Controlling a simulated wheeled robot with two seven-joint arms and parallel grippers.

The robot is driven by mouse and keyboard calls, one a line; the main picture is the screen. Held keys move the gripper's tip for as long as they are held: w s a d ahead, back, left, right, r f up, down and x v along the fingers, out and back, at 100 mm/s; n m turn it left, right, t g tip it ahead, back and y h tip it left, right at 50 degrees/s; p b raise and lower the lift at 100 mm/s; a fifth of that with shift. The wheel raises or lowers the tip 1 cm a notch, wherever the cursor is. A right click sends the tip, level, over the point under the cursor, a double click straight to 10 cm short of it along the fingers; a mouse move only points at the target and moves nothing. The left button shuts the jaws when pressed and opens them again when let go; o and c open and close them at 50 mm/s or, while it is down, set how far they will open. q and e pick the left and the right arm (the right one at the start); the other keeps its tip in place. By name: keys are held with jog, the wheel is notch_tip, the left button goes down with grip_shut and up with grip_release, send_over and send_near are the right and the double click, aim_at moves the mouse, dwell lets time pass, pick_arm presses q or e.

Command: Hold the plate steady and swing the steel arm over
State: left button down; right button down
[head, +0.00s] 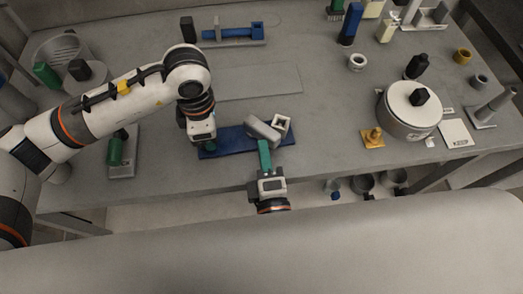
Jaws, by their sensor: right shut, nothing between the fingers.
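The blue plate (233,139) lies flat on the grey table near its front edge. A grey steel arm (262,130) lies slantwise over the plate's right part. Next to its right end is a pale square piece with a dark opening (282,124). My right gripper (264,145) reaches in from the front edge, its green fingers shut and empty, with the tips close to the steel arm; I cannot tell whether they touch. My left gripper (209,147) points down at the plate's left end. Its fingers are mostly hidden, and contact is unclear.
A lidded pot (410,108) and a yellow piece (373,138) stand to the right. A green-handled item on a grey base (121,160) is at the left. A blue fixture (233,33) is at the back.

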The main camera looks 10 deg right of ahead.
pick_arm(q)
jog(key=shift+f, duration=0.1)
pick_arm(e)
jog(key=shift+d+n+y, duration=0.3)
jog(key=shift+d+y, duration=0.1)
jog(key=shift+w+d, duration=0.15)
jog(key=shift+d, duration=0.25)
jog(key=s, duration=0.1)
jog(key=s+a, duration=0.1)
jog(key=s, duration=0.1)
jog(key=s+a, duration=0.1)
jog(key=shift+s+a+f, duration=0.1)
jog(key=shift+s+a, duration=0.05)
jog(key=shift+a, duration=0.1)
jog(key=s+d, duration=0.1)
jog(key=s, duration=0.8)
jog(key=shift+d, duration=0.3)
pick_arm(q)
jog(key=c, duration=1)
grip_release()
pick_arm(e)
jog(key=shift+w, duration=0.1)
